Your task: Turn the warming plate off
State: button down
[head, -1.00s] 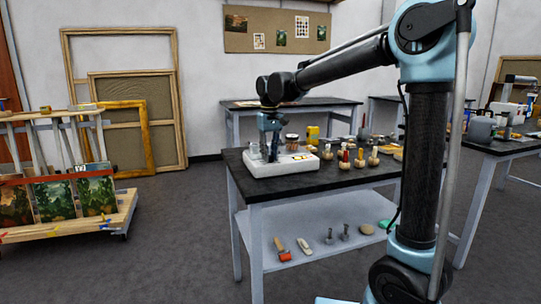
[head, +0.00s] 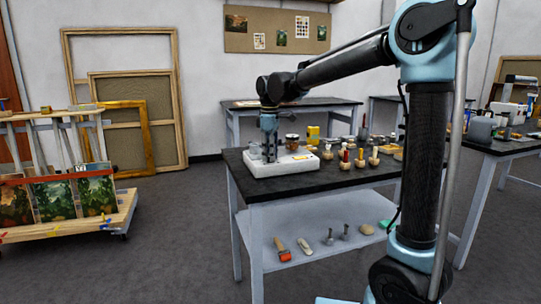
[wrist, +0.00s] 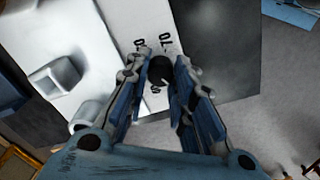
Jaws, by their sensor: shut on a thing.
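The warming plate (head: 292,165) is a white flat box at the left end of the dark-topped bench. In the wrist view its white face (wrist: 118,22) carries printed dial numbers. A round black knob (wrist: 160,70) sits among these numbers. My gripper (head: 269,157) points down over the plate's left part. In the wrist view my gripper (wrist: 160,78) has its two fingers on either side of the knob, shut on it. Part of the dial print is hidden by the fingers and knob.
Several small wooden-handled tools (head: 358,160) stand on the bench right of the plate. A yellow object (head: 313,135) is behind it. The lower shelf (head: 320,245) holds brushes and small tools. A cart with paintings (head: 60,205) stands left, with clear floor between.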

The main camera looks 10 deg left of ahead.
jog(key=shift+w+n, duration=0.15)
jog(key=shift+n, duration=0.85)
jog(key=c, duration=1.3)
grip_release()
jog(key=shift+c, duration=0.2)
jog(key=shift+r, duration=0.1)
notch_tip(320, 180, up, 12)
jog(key=shift+d, duration=0.1)
